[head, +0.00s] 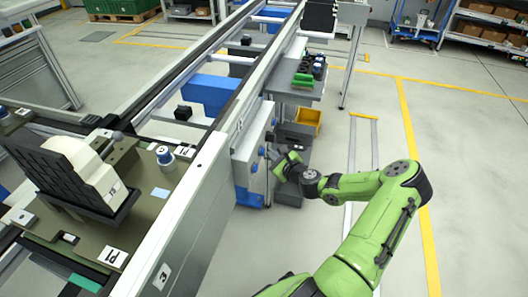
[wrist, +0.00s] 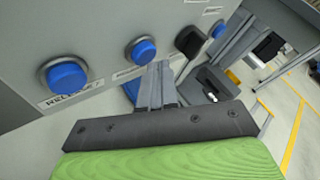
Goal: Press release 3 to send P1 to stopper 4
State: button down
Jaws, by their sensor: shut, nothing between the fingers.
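Pallet P1 (head: 112,256) stands on the conveyor at the left in the head view, with a dark and pale part on it. A grey button box (head: 250,140) is fixed to the conveyor's outer side. The wrist view shows its blue buttons: a left one (wrist: 67,75) over a label beginning "RELEASE", a middle one (wrist: 142,50) and a right one (wrist: 218,30). I cannot read the label numbers, so release 3 is not certain. My gripper (wrist: 159,70) is shut and empty, its fingertips just below the middle button; contact cannot be told. It also shows in the head view (head: 277,161).
A plate marked 3 (head: 162,275) is on the near conveyor rail. A blue block (head: 208,92) sits between the rails. A shelf with green and black parts (head: 302,80) and a yellow bin (head: 308,119) stand beyond my gripper. The floor at right is clear.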

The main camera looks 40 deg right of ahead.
jog(key=shift+w+a, duration=0.3)
jog(key=shift+w, duration=0.1)
dwell(0.5)
jog(key=shift+s, duration=0.1)
dwell(0.4)
jog(key=shift+s+d+p, duration=0.3)
jog(key=shift+s+d, duration=0.2)
jog(key=shift+s, duration=0.1)
